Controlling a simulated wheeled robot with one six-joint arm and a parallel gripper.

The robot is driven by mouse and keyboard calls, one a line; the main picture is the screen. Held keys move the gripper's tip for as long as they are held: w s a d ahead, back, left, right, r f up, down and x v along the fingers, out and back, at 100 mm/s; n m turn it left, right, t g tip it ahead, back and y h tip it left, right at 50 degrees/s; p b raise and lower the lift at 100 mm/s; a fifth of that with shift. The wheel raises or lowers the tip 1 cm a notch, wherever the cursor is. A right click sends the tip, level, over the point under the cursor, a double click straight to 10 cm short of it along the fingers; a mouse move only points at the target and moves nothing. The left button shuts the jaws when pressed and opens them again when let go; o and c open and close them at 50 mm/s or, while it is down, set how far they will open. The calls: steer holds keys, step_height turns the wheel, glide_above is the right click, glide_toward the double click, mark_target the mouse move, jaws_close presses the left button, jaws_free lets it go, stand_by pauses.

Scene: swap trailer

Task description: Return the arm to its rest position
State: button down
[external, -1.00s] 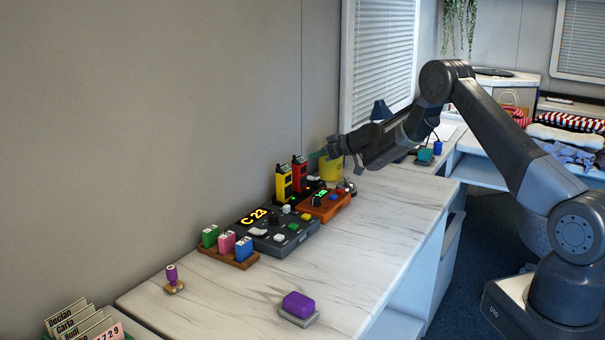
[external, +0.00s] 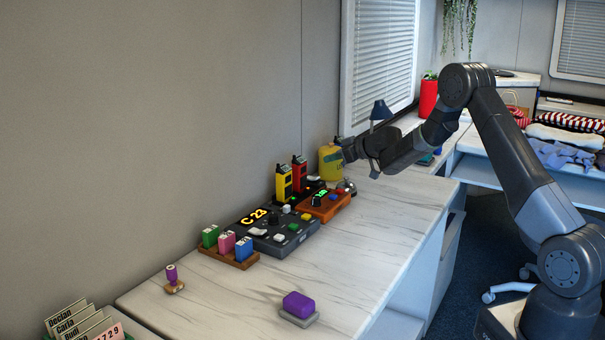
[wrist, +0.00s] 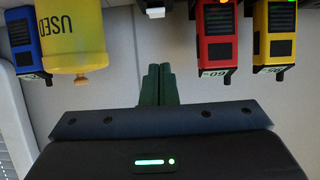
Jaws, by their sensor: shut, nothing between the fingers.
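My gripper (external: 358,160) is at the end of my bent arm, raised over the counter (external: 400,207) beside the yellow container. In the wrist view my gripper's fingers (wrist: 157,85) are together with nothing between them. My forearm slopes down from the raised elbow toward the wall side of the counter. The yellow container (external: 329,165) is partly hidden by my gripper; it also shows in the wrist view, marked "USED" (wrist: 72,35).
Yellow (external: 284,182) and red (external: 299,174) radios stand behind a dark console (external: 278,236) and an orange device (external: 323,206). A purple block (external: 299,304) and a stamp (external: 172,279) are nearer. A red vase (external: 428,98) stands beyond my arm. The counter's right side is clear.

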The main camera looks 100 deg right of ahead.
steer(key=s+r+m+g+p, duration=0.2)
steer(key=s+r+g+p, duration=0.5)
steer(key=s+r+p, duration=0.3)
steer(key=shift+s+a+r+m+g+y+p, duration=0.3)
steer(key=shift+s+a+r+m, duration=0.1)
steer(key=shift+s+r, duration=2.05)
steer(key=shift+w+r, duration=0.2)
steer(key=shift+w, duration=0.15)
